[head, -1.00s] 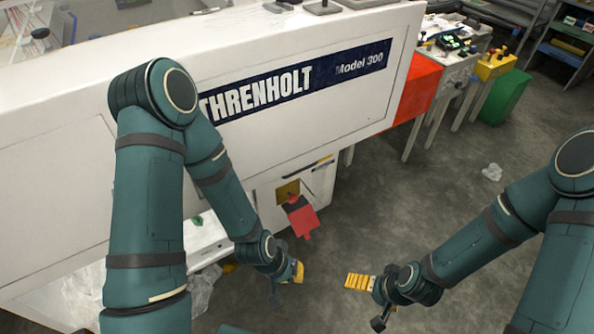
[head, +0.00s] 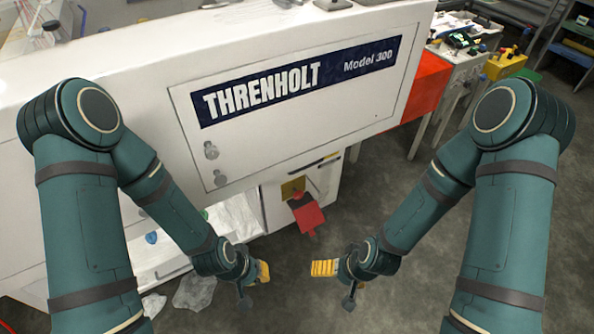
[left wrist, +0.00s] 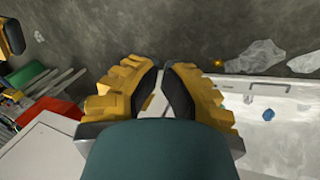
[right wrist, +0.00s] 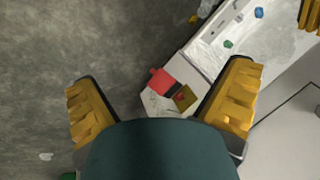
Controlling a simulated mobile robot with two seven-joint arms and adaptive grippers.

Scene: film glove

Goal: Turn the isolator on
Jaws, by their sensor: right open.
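The isolator is a yellow plate (head: 292,187) low on the white machine's end, with a small red part on it. A red and black piece (head: 309,216) hangs just below it. In the right wrist view the yellow plate (right wrist: 187,100) and the red piece (right wrist: 160,79) show between my fingers, some way off. My right gripper (head: 323,268) is open and empty, below and right of the isolator. My left gripper (head: 264,271) is below and left of it; in the left wrist view its fingers (left wrist: 160,72) are close together with a narrow gap, holding nothing visible.
The white Threnholt machine (head: 190,150) overhangs the isolator, its side panel sticking out above. An orange-red block (head: 427,85) and a bench (head: 462,72) stand at the right. Clear plastic sheets (head: 195,290) lie by the machine's foot. The grey floor (head: 390,180) on the right is open.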

